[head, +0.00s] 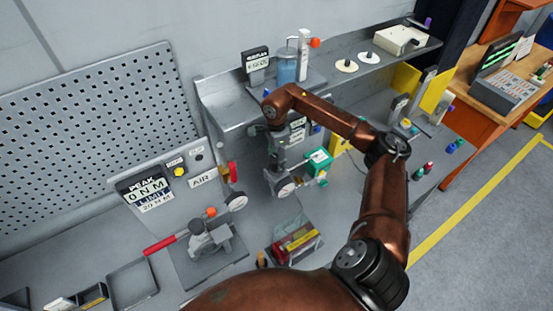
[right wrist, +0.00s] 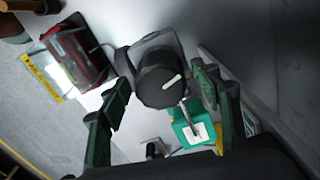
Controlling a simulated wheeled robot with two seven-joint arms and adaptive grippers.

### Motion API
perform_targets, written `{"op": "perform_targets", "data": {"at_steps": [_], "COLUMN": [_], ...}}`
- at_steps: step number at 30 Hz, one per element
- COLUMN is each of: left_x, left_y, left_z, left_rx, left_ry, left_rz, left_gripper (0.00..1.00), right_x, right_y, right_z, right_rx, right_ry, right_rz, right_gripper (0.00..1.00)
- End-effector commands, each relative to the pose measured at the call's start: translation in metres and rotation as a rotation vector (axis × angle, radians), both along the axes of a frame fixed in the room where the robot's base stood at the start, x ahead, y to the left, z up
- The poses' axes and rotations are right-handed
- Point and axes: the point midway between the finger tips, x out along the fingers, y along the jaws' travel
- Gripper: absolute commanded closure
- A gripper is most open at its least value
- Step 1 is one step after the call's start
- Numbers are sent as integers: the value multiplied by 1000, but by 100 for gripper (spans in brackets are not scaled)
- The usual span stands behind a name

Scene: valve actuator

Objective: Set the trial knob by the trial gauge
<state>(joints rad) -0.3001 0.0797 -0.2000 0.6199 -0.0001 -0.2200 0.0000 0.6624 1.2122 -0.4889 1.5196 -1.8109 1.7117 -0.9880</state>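My right gripper (right wrist: 165,80) is open, with one dark green finger on each side of the knob; I see gaps and no clear contact. In the head view my copper right arm reaches over the bench and its wrist hides much of the knob's area. I cannot read either, nor tell which is the trial gauge. My left gripper is not visible.
A teal box (head: 320,160) with a white label is close to the right of the wrist. A red box (head: 295,240) with a yellow strip lies nearer. A grey shelf (head: 228,107) overhangs behind. A red-handled fixture (head: 210,240) and a torque display (head: 148,191) stand left.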

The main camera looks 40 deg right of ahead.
Motion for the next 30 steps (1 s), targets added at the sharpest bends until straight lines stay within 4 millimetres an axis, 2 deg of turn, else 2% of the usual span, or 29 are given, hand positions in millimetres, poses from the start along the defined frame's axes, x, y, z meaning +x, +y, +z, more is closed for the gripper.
{"op": "perform_targets", "data": {"at_steps": [2, 16, 23, 30], "left_x": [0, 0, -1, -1], "left_y": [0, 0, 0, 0], "left_z": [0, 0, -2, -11], "left_rx": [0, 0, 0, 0], "left_ry": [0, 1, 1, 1], "left_rz": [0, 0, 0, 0], "left_gripper": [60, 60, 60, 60], "right_x": [0, 0, 0, 1], "right_y": [0, 0, 0, -1], "right_z": [0, 0, 0, -1], "right_rx": [0, 0, 0, -1], "right_ry": [0, 0, 0, -1], "right_rz": [0, 0, -17, -120], "right_gripper": [49, 82, 82, 82]}}
